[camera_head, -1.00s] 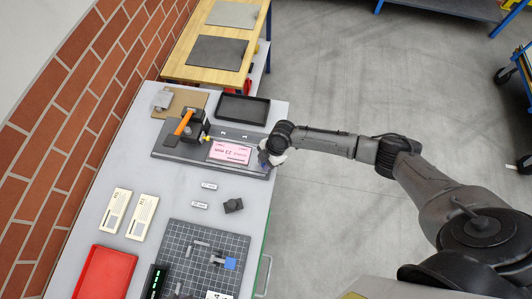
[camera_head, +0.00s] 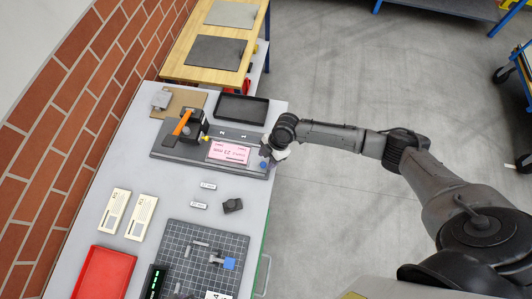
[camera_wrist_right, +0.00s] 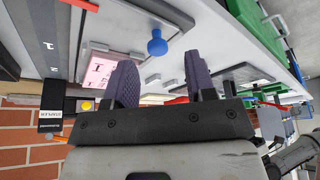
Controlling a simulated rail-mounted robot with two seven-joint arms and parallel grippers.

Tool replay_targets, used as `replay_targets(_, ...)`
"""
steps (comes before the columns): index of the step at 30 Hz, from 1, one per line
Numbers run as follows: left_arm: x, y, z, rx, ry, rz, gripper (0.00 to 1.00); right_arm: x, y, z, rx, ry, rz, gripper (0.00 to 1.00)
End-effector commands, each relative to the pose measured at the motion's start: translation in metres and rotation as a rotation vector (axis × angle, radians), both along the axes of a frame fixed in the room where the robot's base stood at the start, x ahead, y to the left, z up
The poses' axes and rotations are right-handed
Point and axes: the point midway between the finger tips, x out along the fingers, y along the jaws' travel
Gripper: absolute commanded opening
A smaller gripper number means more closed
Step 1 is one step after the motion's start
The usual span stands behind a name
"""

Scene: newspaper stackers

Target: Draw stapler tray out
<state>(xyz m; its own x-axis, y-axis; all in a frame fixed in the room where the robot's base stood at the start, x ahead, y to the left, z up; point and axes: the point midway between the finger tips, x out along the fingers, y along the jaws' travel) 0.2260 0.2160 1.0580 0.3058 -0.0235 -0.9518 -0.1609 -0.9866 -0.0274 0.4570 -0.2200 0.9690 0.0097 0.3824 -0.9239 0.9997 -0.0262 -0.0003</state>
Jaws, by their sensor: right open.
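The stapler tray (camera_head: 180,153) is a flat dark grey plate on the light workbench. It carries a black stapler (camera_head: 191,128) with an orange lever and a pink card (camera_head: 229,152). A blue knob (camera_head: 263,165) sits at its right end, and the knob also shows in the right wrist view (camera_wrist_right: 157,46). My right gripper (camera_head: 270,154) is beside the knob at the bench's right edge. In the right wrist view its purple fingers (camera_wrist_right: 160,72) are apart and empty, with the knob beyond the gap, not between them. My left gripper is out of view.
A black tray (camera_head: 242,109) lies behind the stapler tray. Small labels and a dark block (camera_head: 233,205) lie in front. A gridded mat (camera_head: 205,250), a red tray (camera_head: 104,274) and two cream cards (camera_head: 115,211) are nearer. Open floor (camera_head: 330,220) is right of the bench.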

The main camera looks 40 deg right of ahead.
Motion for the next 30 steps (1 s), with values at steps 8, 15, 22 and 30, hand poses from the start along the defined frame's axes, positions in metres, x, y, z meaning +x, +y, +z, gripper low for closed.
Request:
replay_targets(8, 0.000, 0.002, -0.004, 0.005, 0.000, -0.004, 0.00, 0.000, -0.022, 0.052, -0.001, -0.004, 0.002, 0.50)
replay_targets(15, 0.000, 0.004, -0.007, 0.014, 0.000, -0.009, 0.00, 0.000, -0.035, 0.084, 0.000, -0.001, 0.001, 0.50)
replay_targets(22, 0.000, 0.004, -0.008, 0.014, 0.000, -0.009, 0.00, -0.001, -0.040, 0.098, 0.000, 0.000, 0.001, 0.50)
replay_targets(30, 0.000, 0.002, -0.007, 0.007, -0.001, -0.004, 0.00, -0.001, -0.041, 0.099, 0.001, 0.000, 0.000, 0.50)
